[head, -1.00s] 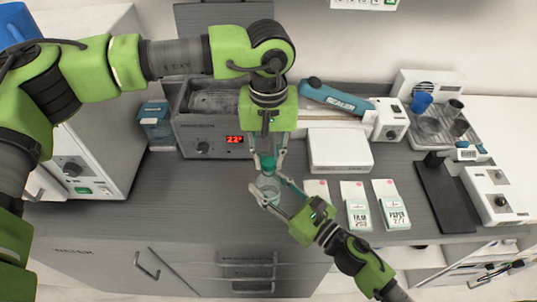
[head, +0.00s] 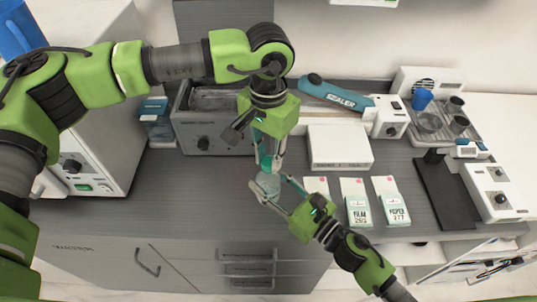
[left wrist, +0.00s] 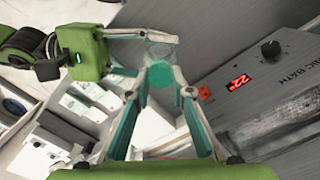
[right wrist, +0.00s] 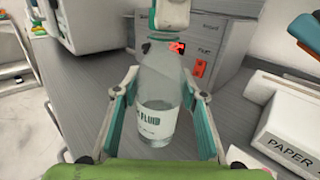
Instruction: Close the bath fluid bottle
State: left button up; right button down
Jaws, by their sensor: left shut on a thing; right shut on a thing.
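My left gripper (head: 268,165) comes down from above and is shut on the teal cap (left wrist: 158,76). The cap is at the top of the clear bath fluid bottle (right wrist: 158,85); I cannot tell how far it is seated. My right gripper (head: 268,190) is shut around the bottle's body from the front right. The bottle looks upright in the right wrist view, with a white label reading "FLUID" low on it. A left finger covers the bottle's top in that view. In the head view the bottle (head: 271,184) is partly hidden by the fingers.
The grey sonic bath (head: 215,135) stands behind and left of the bottle. A white box (head: 338,147) and several paper packets (head: 356,202) lie to the right. A blue sealer (head: 335,95) is behind. Grey counter (head: 190,205) is clear to the left.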

pick_arm(q)
jog(key=m, duration=0.6)
jog(key=o, duration=0.7)
jog(key=shift+c, duration=0.2)
jog(key=shift+r, duration=0.1)
jog(key=shift+r, duration=2.2)
jog(key=shift+c, duration=0.6)
